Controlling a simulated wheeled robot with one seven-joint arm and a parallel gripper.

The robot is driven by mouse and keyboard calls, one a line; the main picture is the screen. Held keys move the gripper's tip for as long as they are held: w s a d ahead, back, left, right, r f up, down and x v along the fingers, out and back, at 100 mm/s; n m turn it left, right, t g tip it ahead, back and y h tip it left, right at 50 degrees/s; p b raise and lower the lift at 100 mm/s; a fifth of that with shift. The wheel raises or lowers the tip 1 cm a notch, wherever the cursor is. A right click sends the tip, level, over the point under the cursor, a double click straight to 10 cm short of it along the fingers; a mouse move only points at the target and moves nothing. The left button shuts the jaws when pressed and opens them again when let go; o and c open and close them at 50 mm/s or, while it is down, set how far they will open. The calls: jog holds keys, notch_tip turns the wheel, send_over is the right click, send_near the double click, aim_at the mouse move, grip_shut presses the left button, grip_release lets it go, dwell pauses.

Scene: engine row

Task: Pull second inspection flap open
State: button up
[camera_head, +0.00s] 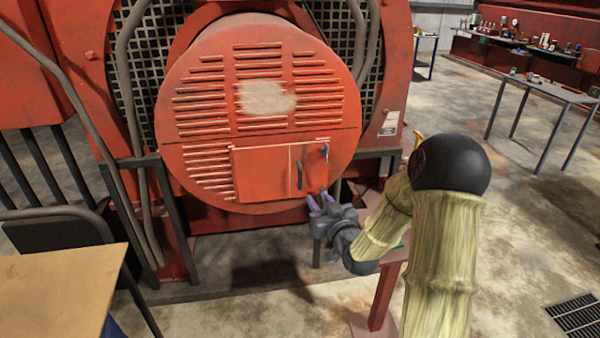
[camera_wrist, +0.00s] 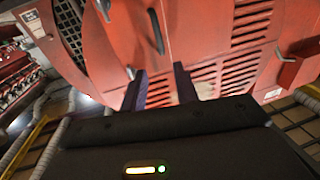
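The red round engine cover (camera_head: 265,165) fills the middle of the head view. A rectangular flap (camera_head: 263,173) is set in its lower half and looks shut, flush with the cover. A dark vertical handle (camera_head: 299,175) is on the flap's right part, with a small latch (camera_head: 324,152) near its upper right corner. My gripper (camera_head: 319,198) is below and right of the flap, its two purple fingers pointing up and apart. In the wrist view the fingers (camera_wrist: 160,88) are spread with nothing between them, and the dark handle (camera_wrist: 155,31) is beyond them.
A wooden-topped table (camera_head: 60,285) with a dark chair (camera_head: 65,232) is at the lower left. A red stand (camera_head: 384,295) is under my arm. A workbench (camera_head: 550,90) is at the far right. The floor at right is mostly open.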

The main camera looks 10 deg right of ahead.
aim_at(301, 175)
jog(key=w+a+p, duration=0.1)
jog(key=w, duration=0.3)
jog(key=w+a+p, duration=0.1)
jog(key=w+p, duration=0.1)
jog(key=w, duration=0.3)
jog(key=w+p, duration=0.1)
jog(key=w, duration=0.4)
jog(key=shift+a, duration=0.4)
jog(key=shift+s, duration=0.1)
grip_shut()
